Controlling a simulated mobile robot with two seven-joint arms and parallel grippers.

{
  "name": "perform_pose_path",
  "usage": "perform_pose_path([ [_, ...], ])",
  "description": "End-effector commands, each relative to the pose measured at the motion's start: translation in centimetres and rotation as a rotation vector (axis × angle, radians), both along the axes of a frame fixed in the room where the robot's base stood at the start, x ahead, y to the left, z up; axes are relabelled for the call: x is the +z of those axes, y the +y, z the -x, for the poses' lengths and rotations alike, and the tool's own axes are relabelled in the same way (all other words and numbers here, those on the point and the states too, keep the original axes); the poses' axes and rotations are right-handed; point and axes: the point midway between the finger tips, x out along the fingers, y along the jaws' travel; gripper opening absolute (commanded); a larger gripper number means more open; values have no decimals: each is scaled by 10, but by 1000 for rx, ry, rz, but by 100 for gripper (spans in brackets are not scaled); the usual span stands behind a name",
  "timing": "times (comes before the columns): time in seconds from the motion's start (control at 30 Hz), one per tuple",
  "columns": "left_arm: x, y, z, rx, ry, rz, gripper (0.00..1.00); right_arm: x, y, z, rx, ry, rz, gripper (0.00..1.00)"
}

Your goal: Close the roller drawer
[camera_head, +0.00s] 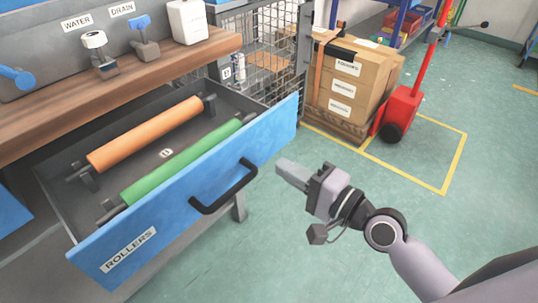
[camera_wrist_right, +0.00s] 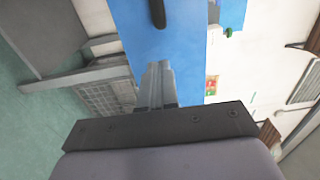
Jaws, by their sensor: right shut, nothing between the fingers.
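The roller drawer (camera_head: 185,200) is pulled out from under the wooden bench. It has a blue front labelled ROLLERS and a black bar handle (camera_head: 224,188). Inside lie an orange roller (camera_head: 146,134) and a green roller (camera_head: 183,160). My right gripper (camera_head: 281,166) is shut and empty, just right of the drawer front and handle, apart from the handle. In the right wrist view the shut fingers (camera_wrist_right: 157,68) point at the blue front (camera_wrist_right: 185,40), with part of the handle (camera_wrist_right: 158,12) at the top edge. My left gripper is not in view.
The wooden bench top (camera_head: 120,88) overhangs the drawer. A wire cage (camera_head: 262,60) stands behind it. Cardboard boxes (camera_head: 355,80) on a pallet and a red pallet jack (camera_head: 402,108) stand at the back right. The green floor (camera_head: 440,230) around my right arm is clear.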

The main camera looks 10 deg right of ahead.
Motion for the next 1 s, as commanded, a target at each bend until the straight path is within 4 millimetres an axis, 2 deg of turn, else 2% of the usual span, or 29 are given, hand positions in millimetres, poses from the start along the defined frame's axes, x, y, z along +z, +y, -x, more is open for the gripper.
perform_pose_path([
  [0.1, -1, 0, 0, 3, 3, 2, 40, 1, 13, -17, 1, -1, -3, 0],
  [0.33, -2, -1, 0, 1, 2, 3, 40, 0, 27, -36, 1, 0, 0, 0],
  [1.0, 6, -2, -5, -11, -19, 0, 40, 1, 35, -47, 2, -1, -1, 0],
])
